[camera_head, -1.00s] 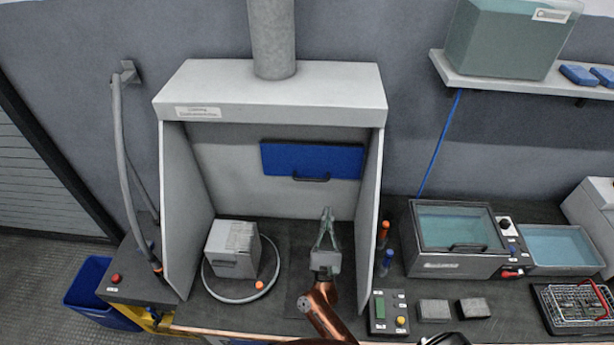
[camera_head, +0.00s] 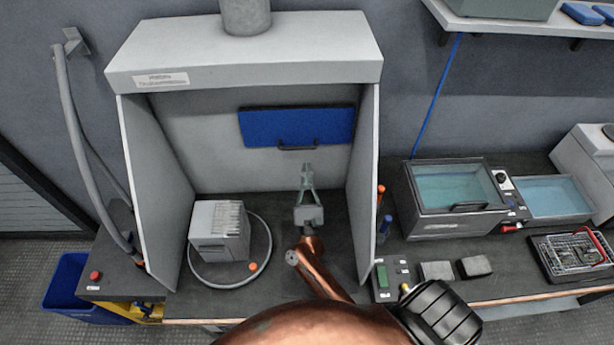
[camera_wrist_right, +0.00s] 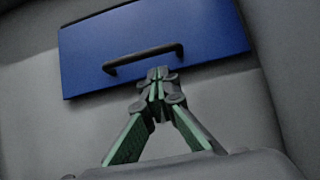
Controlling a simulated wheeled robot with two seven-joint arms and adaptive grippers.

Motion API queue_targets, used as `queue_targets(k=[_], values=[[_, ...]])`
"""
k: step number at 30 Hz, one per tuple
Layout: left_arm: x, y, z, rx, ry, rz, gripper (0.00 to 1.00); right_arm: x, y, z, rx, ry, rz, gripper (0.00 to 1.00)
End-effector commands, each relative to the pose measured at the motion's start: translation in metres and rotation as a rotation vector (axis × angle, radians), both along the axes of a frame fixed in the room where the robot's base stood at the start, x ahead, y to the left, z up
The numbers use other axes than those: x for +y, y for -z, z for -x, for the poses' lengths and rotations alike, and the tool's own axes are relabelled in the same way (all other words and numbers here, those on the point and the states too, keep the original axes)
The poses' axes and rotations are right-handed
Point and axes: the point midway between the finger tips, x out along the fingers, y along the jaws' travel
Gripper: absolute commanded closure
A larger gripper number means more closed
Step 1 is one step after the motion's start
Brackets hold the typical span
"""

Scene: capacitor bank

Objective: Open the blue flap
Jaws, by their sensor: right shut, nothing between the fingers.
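The blue flap (camera_head: 297,127) is a flat rectangular panel on the back wall inside the grey hood. It lies flat against the wall, and a black bar handle (camera_head: 298,147) runs along its lower edge. My right gripper (camera_head: 307,166) is shut and empty, pointing up just below the handle. In the right wrist view the blue flap (camera_wrist_right: 150,42) fills the upper part. My left gripper is not seen.
The hood's side walls (camera_head: 364,170) stand close on the right and farther off on the left. A grey box (camera_head: 218,232) with a hose ring stands left of my right arm. A lidded basin (camera_head: 455,190) stands outside, to the right.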

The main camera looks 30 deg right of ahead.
Motion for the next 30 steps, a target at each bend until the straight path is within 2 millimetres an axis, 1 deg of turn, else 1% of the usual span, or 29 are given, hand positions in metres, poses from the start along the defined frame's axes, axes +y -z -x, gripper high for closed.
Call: queue_targets(k=[1,4,9,12,24,28,30], values=[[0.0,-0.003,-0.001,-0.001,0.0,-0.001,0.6,-0.004,-0.009,-0.007,-0.004,0.001,0.0,1.0],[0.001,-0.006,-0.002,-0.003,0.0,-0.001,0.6,-0.011,-0.018,-0.018,-0.002,0.002,0.0,1.0],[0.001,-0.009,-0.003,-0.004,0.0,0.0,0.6,-0.019,-0.029,-0.032,-0.001,0.001,0.0,1.0],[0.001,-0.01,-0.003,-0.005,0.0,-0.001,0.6,-0.022,-0.031,-0.036,0.001,0.001,0.0,1.0],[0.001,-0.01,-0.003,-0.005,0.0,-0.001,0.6,-0.022,-0.031,-0.037,0.002,-0.001,-0.001,1.0],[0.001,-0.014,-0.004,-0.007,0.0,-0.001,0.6,-0.018,-0.034,-0.037,0.014,-0.005,-0.008,1.0],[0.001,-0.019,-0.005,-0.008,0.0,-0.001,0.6,-0.012,-0.035,-0.037,0.028,-0.012,-0.02,1.0]])
